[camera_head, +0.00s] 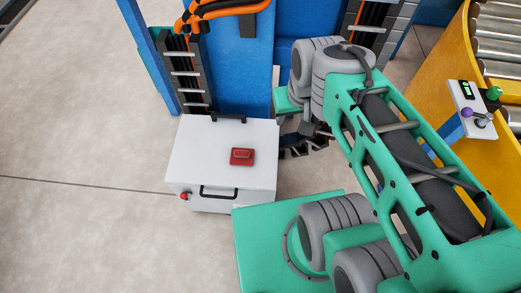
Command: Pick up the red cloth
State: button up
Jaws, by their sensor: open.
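A small red item (242,157), the only thing here that could be the red cloth, lies flat on top of a white box (200,150), right of the lid's middle. It looks like a compact folded pad with a smaller raised layer on top; its material cannot be made out. Nothing touches it from above. My green and grey arm fills the right side, and its far joints bend down to the right of the white box. My gripper cannot be made out; the arm's end is hidden behind its own links.
The white box has a dark front handle (219,191) and a red knob (184,196). Behind it stand a blue frame (240,70) and cable chains (187,75). A yellow roller conveyor (455,60) with a control panel (468,110) is at right. The floor at left is clear.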

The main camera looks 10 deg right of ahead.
aim_at(244, 157)
jog(key=z, duration=0.1)
jog(key=k, duration=0.6)
jog(key=u, duration=1.35)
jog(key=i, duration=0.5)
